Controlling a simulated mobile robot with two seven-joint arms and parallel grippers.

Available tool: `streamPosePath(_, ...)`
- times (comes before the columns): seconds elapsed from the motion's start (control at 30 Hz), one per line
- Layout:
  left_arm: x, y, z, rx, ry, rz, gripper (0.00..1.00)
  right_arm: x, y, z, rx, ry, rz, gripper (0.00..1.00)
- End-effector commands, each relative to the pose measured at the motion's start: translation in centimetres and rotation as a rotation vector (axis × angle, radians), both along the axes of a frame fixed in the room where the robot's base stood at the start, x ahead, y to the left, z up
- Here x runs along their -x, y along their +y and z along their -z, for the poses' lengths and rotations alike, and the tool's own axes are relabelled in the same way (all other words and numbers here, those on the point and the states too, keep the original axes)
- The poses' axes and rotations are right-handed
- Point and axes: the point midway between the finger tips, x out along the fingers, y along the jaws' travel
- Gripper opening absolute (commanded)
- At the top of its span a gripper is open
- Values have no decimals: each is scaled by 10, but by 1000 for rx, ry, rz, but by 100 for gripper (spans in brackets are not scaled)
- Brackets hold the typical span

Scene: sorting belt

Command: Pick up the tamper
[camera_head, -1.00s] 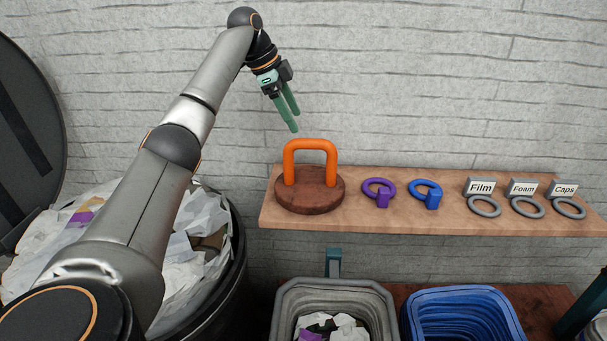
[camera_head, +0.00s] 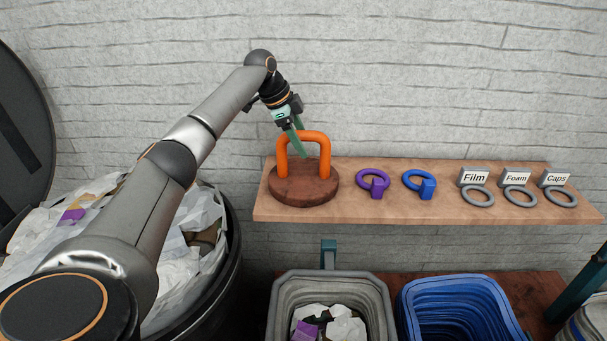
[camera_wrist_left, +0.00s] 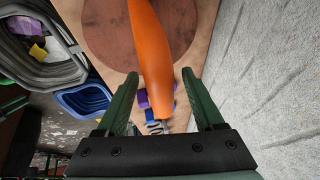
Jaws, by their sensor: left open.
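The tamper has a round dark wooden base (camera_head: 303,188) and an orange arch handle (camera_head: 324,160). It stands upright at the left end of the wooden shelf (camera_head: 400,209). My left gripper (camera_head: 301,155) is at the handle, its green fingers overlapping the arch in the head view. In the left wrist view the orange handle (camera_wrist_left: 160,60) runs between the two open fingers (camera_wrist_left: 165,95), with a gap on each side. Whether the fingers reach fully around the bar is hard to tell. My right gripper is not in view.
A purple ring (camera_head: 373,179), a blue ring (camera_head: 416,181) and grey rings with signs, Film (camera_head: 474,177), Foam (camera_head: 516,178) and Caps (camera_head: 555,178), stand along the shelf. A brick wall is close behind. A grey bin (camera_head: 380,286) and blue bin (camera_head: 455,283) stand below.

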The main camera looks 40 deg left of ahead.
Motion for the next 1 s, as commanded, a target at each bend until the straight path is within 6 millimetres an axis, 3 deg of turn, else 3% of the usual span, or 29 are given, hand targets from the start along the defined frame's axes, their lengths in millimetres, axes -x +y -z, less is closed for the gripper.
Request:
streamPosePath(0.13,-7,-3,13,1,-1,0,69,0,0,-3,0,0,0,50)
streamPosePath(0.4,-8,-3,16,0,-1,0,68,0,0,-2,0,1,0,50)
streamPosePath(1.0,-7,-3,15,0,-1,0,1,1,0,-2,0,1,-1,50)
